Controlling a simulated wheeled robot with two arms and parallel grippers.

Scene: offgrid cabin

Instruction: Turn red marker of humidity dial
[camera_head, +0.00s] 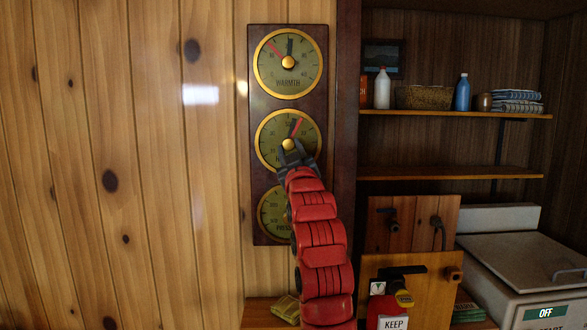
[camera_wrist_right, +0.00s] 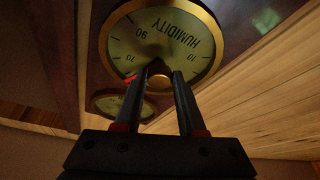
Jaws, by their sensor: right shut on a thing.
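The humidity dial (camera_head: 264,140) is the middle of three round, gold-rimmed gauges on a dark wood panel. Its red marker (camera_head: 297,128) points up and slightly right from the centre. My right gripper (camera_head: 291,150) is at the dial's centre, its fingers closed around the brass centre knob (camera_head: 288,144). In the right wrist view the dial (camera_wrist_right: 182,20) appears upside down, with the knob (camera_wrist_right: 158,83) between the fingers and part of the red marker (camera_wrist_right: 131,79) beside the left finger. The fingers hide the rest of it. My left gripper is not in view.
The warmth dial (camera_head: 270,80) is above and the pressure dial (camera_head: 268,215), partly hidden by my right arm, is below. Shelves (camera_head: 450,114) with bottles and a basket are to the right. Bare plank wall is to the left.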

